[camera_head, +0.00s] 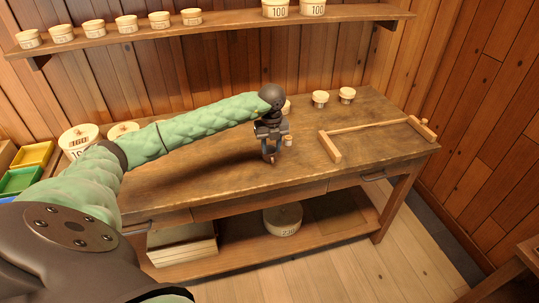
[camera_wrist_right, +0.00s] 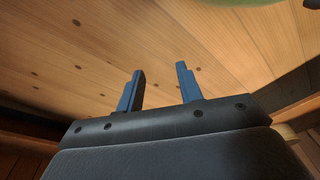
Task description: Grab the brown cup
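My left gripper (camera_head: 271,157) points down at the middle of the wooden workbench (camera_head: 200,175). A small reddish-brown bit shows at its fingertips, too small to name; I cannot tell whether the fingers hold it. I cannot make out a clear brown cup. Two small pale tubs with tan bands, a left one (camera_head: 320,99) and a right one (camera_head: 346,95), stand at the back of the bench. Another pale piece is partly hidden behind my left wrist. My right gripper (camera_wrist_right: 159,88) is open in the right wrist view, with nothing between its fingers.
A wooden frame-like tool (camera_head: 368,127) lies on the bench's right side. Large pale tubs (camera_head: 78,138) stand at its left end, near yellow and green bins (camera_head: 32,157). A shelf (camera_head: 215,27) above carries several tubs. A round container (camera_head: 283,219) sits below.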

